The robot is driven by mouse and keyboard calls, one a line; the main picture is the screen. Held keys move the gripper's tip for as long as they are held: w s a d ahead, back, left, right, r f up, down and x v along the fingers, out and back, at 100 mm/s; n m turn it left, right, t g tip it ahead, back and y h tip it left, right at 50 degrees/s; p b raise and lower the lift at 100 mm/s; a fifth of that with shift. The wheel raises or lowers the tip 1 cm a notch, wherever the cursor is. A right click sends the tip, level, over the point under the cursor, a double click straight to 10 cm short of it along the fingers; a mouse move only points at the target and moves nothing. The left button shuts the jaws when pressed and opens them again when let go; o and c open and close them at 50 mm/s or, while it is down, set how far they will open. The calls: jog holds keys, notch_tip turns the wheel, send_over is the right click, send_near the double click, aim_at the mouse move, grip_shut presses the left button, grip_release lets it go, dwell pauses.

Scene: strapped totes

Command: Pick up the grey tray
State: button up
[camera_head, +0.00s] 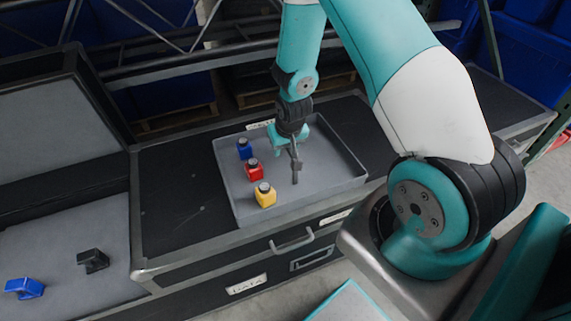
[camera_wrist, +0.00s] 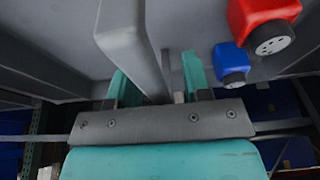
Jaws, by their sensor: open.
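The grey tray (camera_head: 340,177) sits level on the black case top in the head view. A grey bar (camera_head: 296,167) rises over its middle; it looks like a handle. In the wrist view the bar (camera_wrist: 124,30) runs down between the fingers. My gripper (camera_head: 285,142) is over the tray at this bar. In the wrist view my gripper (camera_wrist: 157,78) is open, with one teal finger on each side of the bar. I cannot tell whether either finger touches it. The tray's far part is partly hidden by my gripper.
In the tray's left part stand a blue bottle (camera_head: 244,149), a red bottle (camera_head: 254,169) and a yellow bottle (camera_head: 265,194). A blue object (camera_head: 25,288) and a black object (camera_head: 93,261) lie on the lower grey surface at left. The case top left of the tray is clear.

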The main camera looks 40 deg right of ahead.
jog(key=shift+f, duration=0.25)
dwell(0.4)
grip_shut()
dwell(1.4)
